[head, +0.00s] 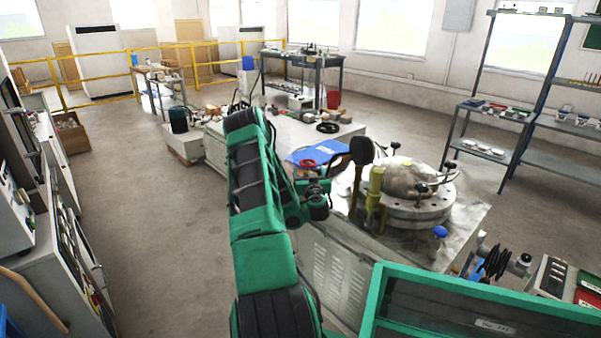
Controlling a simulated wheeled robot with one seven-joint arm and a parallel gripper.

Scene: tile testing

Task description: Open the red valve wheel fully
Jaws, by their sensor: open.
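A small red ring (308,163), which looks like the red valve wheel, shows above the near edge of the machine bench, in front of a blue sheet. My green arm rises from the bottom of the head view, bends at the top and comes down to the bench's left end. My gripper (318,198) is at the arm's end, just below the red wheel in the picture. It is open, with nothing visible in it. Its fingers are small and dark here. I cannot tell whether they touch the wheel, and the wheel's stem is hidden.
The grey bench (450,225) carries a round flanged metal vessel (405,185) with clamp knobs. A yellow-green post (375,190) and a dark round-headed part (361,150) stand close right of my gripper. Control cabinets (60,230) line the left. The floor (160,240) between is clear.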

